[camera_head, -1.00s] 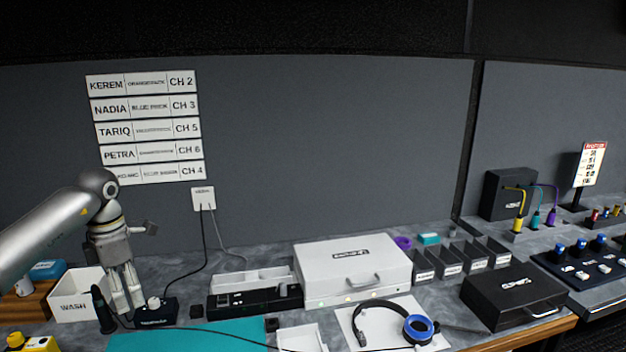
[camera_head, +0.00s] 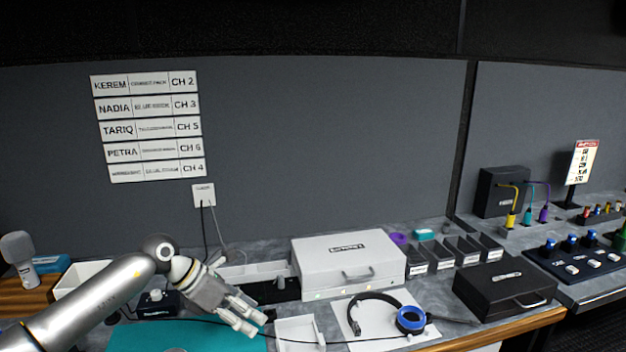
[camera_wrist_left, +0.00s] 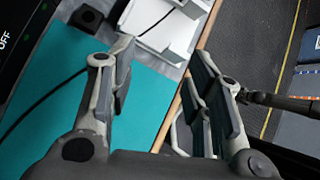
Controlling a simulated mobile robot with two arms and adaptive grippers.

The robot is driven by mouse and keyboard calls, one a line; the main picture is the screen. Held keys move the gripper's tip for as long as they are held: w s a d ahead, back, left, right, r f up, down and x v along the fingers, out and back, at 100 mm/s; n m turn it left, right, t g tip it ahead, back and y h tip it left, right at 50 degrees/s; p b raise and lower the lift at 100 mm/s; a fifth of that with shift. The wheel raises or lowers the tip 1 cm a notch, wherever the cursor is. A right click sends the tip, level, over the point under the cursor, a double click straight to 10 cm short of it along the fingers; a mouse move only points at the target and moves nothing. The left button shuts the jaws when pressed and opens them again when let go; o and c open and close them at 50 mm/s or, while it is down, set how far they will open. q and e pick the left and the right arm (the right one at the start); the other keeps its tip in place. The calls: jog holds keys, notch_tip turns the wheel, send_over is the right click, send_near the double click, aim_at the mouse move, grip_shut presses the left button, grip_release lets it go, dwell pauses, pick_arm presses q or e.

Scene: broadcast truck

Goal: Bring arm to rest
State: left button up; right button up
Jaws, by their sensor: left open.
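My left arm comes in from the left in the head view, with its left gripper (camera_head: 248,318) over the right part of the teal mat (camera_head: 180,338). The fingers are apart and nothing is between them. In the left wrist view the open fingers (camera_wrist_left: 165,90) frame the mat, the counter's wooden edge and the floor beyond.
A white tray (camera_head: 300,333), a headset with a blue ear cushion (camera_head: 410,320) and a white case (camera_head: 345,262) are right of the gripper. A black case (camera_head: 505,290) stands further right. The white wash bin (camera_head: 75,280) is partly behind my arm.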

pick_arm(q)
jog(key=s+d+r+n+t+h, duration=0.25)
jog(key=d+r+n+h, duration=0.2)
jog(key=d, duration=0.35)
jog(key=s+d+r+n+t+h, duration=0.25)
jog(key=d+n+h, duration=0.2)
jog(key=d, duration=0.35)
jog(key=a+f+n+t+y, duration=0.2)
jog(key=a+n+t+y, duration=0.9)
jog(key=n, duration=1)
jog(key=s+a+f+n+g+y, duration=0.3)
jog(key=s+a+f+n+y, duration=0.2)
jog(key=a+f+n, duration=0.5)
jog(key=s+a+f+n+g, duration=0.15)
jog(key=s+f+g, duration=0.3)
jog(key=s, duration=0.45)
jog(key=s+f+n+g, duration=0.2)
jog(key=s+f+g, duration=0.1)
jog(key=s+f, duration=0.4)
jog(key=s+f+n+g, duration=0.2)
jog(key=s+f+g, duration=0.2)
jog(key=s, duration=0.6)
notch_tip(320, 180, down, 24)
jog(key=s+g, duration=0.1)
jog(key=s+a+f+g, duration=0.1)
jog(key=s+a+f, duration=0.2)
jog(key=s+f, duration=1.4)
jog(key=shift+y, duration=0.4)
